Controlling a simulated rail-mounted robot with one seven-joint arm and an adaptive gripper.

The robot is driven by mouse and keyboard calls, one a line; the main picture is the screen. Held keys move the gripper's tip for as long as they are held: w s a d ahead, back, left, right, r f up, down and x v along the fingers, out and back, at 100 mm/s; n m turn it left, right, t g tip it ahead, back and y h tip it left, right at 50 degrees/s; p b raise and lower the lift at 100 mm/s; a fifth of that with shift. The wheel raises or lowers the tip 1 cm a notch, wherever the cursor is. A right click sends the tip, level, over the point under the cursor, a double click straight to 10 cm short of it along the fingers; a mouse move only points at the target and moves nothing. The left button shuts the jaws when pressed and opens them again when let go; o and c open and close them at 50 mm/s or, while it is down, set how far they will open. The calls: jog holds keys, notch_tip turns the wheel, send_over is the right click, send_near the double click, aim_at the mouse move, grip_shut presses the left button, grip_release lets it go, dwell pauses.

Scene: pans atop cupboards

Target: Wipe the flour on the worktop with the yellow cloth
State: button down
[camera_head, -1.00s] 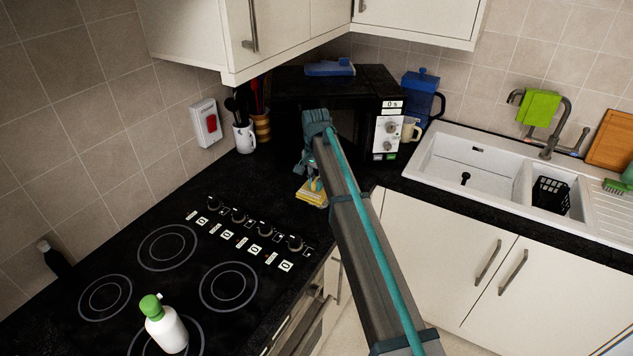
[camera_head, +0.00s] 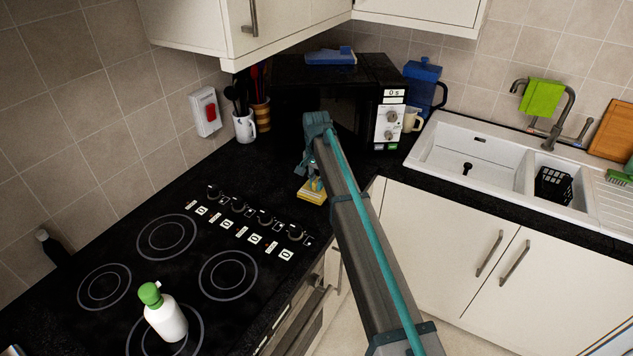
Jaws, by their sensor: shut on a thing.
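The yellow cloth (camera_head: 311,195) is at the front edge of the black worktop (camera_head: 262,178), between the hob and the microwave. My gripper (camera_head: 315,185) is shut on it from above, with my arm partly covering it. The cloth looks low, at or just above the worktop; I cannot tell whether it touches. I cannot make out any flour; my arm and gripper hide part of the worktop there.
The microwave (camera_head: 391,125) stands behind the gripper, with a mug of utensils (camera_head: 244,127) to its left. The hob (camera_head: 165,238) carries a green-capped white bottle (camera_head: 166,320). The sink (camera_head: 470,160) is at right. Wall cupboards (camera_head: 190,25) hang above.

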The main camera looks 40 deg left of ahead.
jog(key=shift+f, duration=0.6)
dwell(0.3)
jog(key=c, duration=1.4)
grip_release()
jog(key=shift+r, duration=0.4)
jog(key=shift+c, duration=0.4)
grip_shut()
jog(key=shift+w, duration=0.1)
